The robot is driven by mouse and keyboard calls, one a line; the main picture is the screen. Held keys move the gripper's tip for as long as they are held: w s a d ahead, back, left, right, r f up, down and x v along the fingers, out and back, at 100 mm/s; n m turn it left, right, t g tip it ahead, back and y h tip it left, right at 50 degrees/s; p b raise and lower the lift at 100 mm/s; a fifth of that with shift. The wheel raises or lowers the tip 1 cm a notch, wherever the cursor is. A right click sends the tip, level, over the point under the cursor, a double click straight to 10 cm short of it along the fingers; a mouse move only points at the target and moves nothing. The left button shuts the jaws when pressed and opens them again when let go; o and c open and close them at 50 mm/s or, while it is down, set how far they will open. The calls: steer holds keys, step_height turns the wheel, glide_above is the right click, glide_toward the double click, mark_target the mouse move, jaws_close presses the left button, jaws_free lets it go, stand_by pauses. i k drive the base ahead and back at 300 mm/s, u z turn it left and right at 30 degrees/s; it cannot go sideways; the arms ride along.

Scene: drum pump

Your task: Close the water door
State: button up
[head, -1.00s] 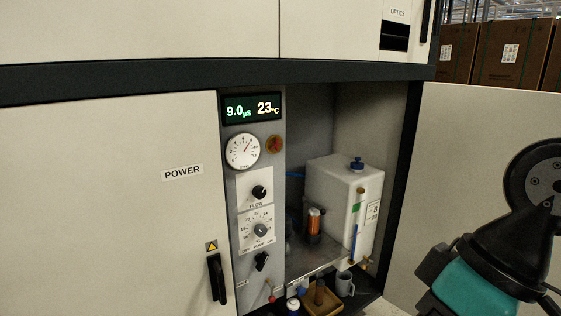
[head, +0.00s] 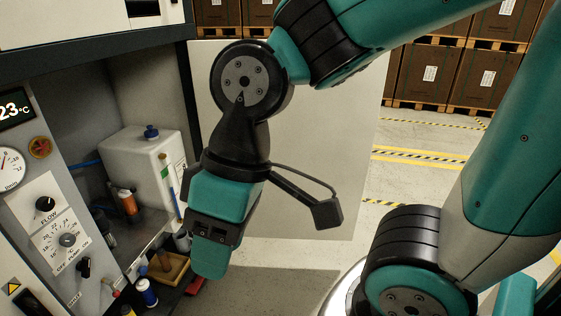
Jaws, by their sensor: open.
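The water door (head: 345,130) is a plain pale panel that stands wide open at the right side of the cabinet opening. My arm crosses in front of it and hides part of its face. My gripper (head: 212,245) is open and points down, in front of the door's lower left part as seen from the head. No object shows between its fingers, though the fingertips are hard to make out. I cannot tell how far it is from the door. No handle shows on the visible face of the door.
Inside the open compartment stand a white tank (head: 143,165) with a blue cap and an orange-topped part (head: 128,202). A brown tray (head: 168,268) and bottles sit low at the front. Stacked boxes (head: 452,75) stand behind. Floor is clear to the right of the door.

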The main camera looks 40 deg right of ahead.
mark_target(327, 135)
steer(key=z, duration=0.05)
steer(key=k, duration=1.55)
steer(key=z, duration=1.6)
steer(key=i, duration=6.05)
steer(key=u, duration=3.55)
